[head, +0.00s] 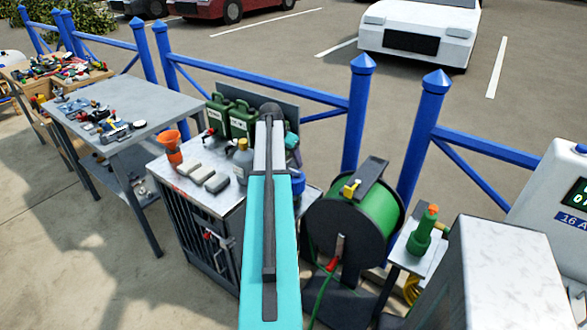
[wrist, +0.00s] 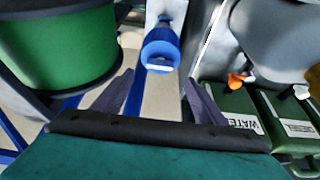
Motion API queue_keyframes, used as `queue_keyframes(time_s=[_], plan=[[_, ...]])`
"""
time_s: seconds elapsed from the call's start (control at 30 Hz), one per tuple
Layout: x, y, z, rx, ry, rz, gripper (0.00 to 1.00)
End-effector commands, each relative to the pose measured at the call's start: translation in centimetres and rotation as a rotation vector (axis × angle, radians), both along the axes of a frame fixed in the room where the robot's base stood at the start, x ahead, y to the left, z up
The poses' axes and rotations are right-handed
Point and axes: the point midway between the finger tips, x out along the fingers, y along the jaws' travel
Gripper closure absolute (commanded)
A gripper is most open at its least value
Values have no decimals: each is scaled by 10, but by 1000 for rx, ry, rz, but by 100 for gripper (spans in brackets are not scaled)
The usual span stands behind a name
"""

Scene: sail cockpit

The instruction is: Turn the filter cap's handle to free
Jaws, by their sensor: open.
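A blue round filter cap (wrist: 160,48) hangs near the top middle of the wrist view, on a pale upright panel. A short white bar (wrist: 159,68), apparently its handle, lies nearly level across its near face. My gripper (wrist: 158,82) is open, with one dark finger on each side and clear space between them. The cap is beyond the fingertips, roughly centred between them, and the fingers do not appear to touch it. In the head view, part of a blue body (head: 298,183) shows just right of my teal arm, which hides the gripper.
In the head view, the metal cabinet top (head: 228,203) carries an orange funnel (head: 173,150), grey blocks and a bottle. Blue railings (head: 260,85) run behind.

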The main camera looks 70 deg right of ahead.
Motion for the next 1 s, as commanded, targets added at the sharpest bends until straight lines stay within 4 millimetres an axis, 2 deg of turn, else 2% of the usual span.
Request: queue_keyframes(time_s=[0.6, 0.8, 1.0], plan=[[-8, -27, -64, 1, 0, -1, 34], [-9, -30, -74, 0, 1, -1, 34], [-9, -31, -76, 0, 0, -1, 34]])
